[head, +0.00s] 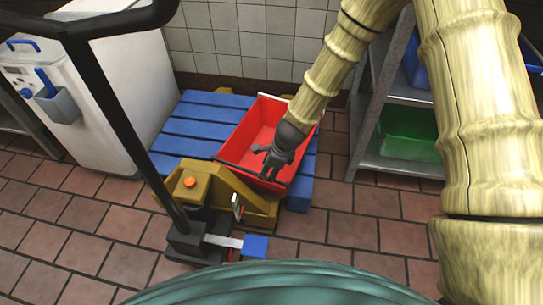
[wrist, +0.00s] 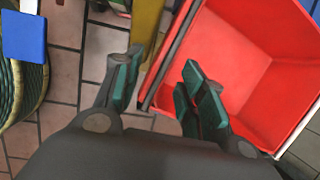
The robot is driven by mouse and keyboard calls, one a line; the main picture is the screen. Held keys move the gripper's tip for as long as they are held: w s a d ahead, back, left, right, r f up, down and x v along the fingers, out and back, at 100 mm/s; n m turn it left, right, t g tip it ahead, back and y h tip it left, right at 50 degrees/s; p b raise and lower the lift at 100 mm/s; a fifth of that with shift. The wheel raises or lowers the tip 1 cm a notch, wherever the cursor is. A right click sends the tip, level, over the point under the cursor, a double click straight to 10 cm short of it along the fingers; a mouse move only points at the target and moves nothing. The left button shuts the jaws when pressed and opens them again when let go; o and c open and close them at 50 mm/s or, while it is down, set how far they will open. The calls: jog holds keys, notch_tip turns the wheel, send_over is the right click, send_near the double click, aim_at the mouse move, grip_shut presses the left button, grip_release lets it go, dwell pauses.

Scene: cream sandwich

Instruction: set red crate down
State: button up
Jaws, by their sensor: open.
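The red crate (head: 258,134) stands on a blue slatted pallet (head: 188,130) on the floor in the head view, and looks empty. Its inside and near wall fill the right of the wrist view (wrist: 235,60). My gripper (head: 266,168) is over the crate's near side in the head view. In the wrist view its two fingers (wrist: 160,88) are apart, with the crate's near rim running up between them. Nothing is held. Whether a finger touches the rim I cannot tell. My arm hides the crate's right side in the head view.
A yellow-brown pallet truck (head: 233,200) with a black handle stands at the pallet's near edge. A white cabinet (head: 90,85) is on the left. A metal shelf (head: 398,168) with a green crate (head: 410,133) is on the right. Tiled floor (head: 352,232) is clear in front.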

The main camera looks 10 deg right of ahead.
aim_at(249, 170)
jog(key=w+a, duration=0.1)
jog(key=w+m+b, duration=0.1)
jog(key=w+a+m+y+b, duration=0.1)
jog(key=shift+w+a+r, duration=0.2)
jog(key=shift+w+a, duration=0.1)
jog(key=shift+a, duration=0.05)
jog(key=b+x, duration=0.2)
jog(key=x, duration=0.3)
jog(key=shift+w+a+b+x, duration=0.15)
jog(key=shift+b+x, duration=0.65)
jog(key=shift+x, duration=0.6)
jog(key=shift+w+a+b+x, duration=0.15)
jog(key=shift+b+x, duration=0.6)
jog(key=shift+x, duration=0.65)
jog(key=shift+r, duration=0.2)
jog(key=shift+c, duration=0.2)
jog(key=shift+d, duration=0.1)
grip_shut()
jog(key=shift+w, duration=0.1)
